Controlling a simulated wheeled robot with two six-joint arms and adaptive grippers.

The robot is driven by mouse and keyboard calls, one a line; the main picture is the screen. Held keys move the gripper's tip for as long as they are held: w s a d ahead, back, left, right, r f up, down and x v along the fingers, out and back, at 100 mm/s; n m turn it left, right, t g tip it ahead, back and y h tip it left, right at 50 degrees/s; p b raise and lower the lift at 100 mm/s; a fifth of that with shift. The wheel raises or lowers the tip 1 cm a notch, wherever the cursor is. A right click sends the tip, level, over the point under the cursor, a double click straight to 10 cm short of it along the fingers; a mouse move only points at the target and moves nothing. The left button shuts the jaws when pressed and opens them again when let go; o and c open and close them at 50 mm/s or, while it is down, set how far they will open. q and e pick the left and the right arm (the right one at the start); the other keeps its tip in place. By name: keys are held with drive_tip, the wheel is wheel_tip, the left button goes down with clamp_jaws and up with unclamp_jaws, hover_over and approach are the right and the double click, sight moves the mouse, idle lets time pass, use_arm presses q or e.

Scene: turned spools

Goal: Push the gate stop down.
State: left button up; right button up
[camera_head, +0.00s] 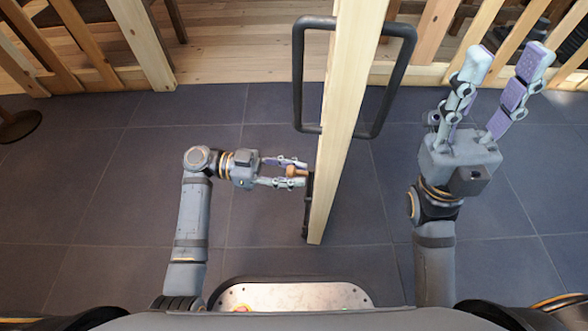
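The gate (343,110) is a pale wooden panel seen from above, standing upright in the middle of the view. The gate stop shows as a dark upright fitting (307,205) on the gate's left face near its close end, with a small brown turned wooden knob (296,172). My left gripper (303,174) comes from the left, and its fingers lie on both sides of the knob, apparently closed on it. The lower part of the stop is hidden from this angle. My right gripper (505,66) is open and empty, raised to the right of the gate.
Black handles (299,80) stick out from both sides of the gate. A wooden slatted railing (145,45) runs along the back, with wooden floor behind it. Dark tiled floor (100,180) lies clear to the left. A dark round base (18,125) stands at the far left.

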use_arm(q)
drive_tip(key=shift+o, duration=1.3)
drive_tip(key=shift+r, duration=0.15)
drive_tip(key=w+a, duration=0.2)
drive_tip(key=a, duration=1)
drive_tip(key=shift+d, duration=0.1)
